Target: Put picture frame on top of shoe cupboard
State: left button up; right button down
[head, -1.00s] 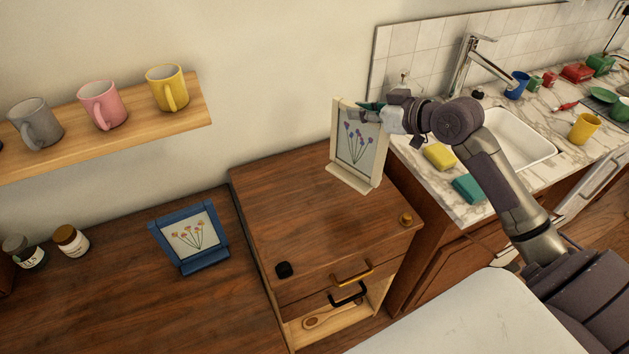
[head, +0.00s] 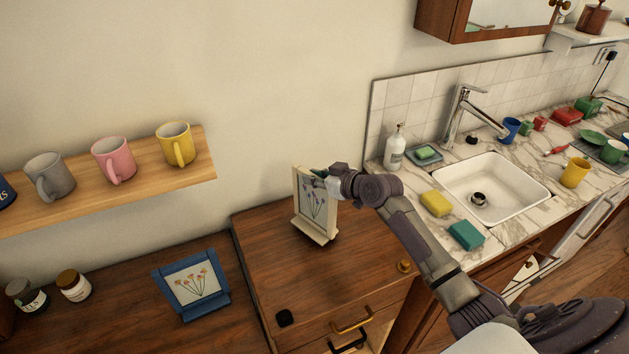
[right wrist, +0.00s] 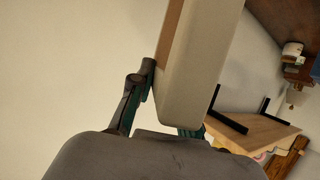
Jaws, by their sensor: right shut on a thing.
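A cream picture frame (head: 316,205) with purple flowers is upright in the head view, at or just above the top of the wooden cupboard (head: 268,275); I cannot tell whether its base touches. My right gripper (head: 322,174) is shut on the frame's upper right edge. In the right wrist view the frame's pale edge (right wrist: 194,85) stands between the fingers (right wrist: 170,108). A second, blue picture frame (head: 193,285) with orange flowers stands on the dark wooden surface to the left. My left gripper is not in view.
A small black object (head: 284,318) and a brass knob-like piece (head: 404,266) sit on the cupboard top near its front. The sink counter (head: 398,192) is to the right. A shelf (head: 110,190) with mugs is at the left.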

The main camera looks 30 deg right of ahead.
jog(key=shift+f, duration=0.95)
jog(key=c, duration=1.6)
grip_release()
jog(key=shift+f, duration=0.15)
jog(key=o, duration=0.5)
jog(key=shift+s, duration=0.1)
jog(key=shift+b+v, duration=1)
jog(key=shift+v, duration=5)
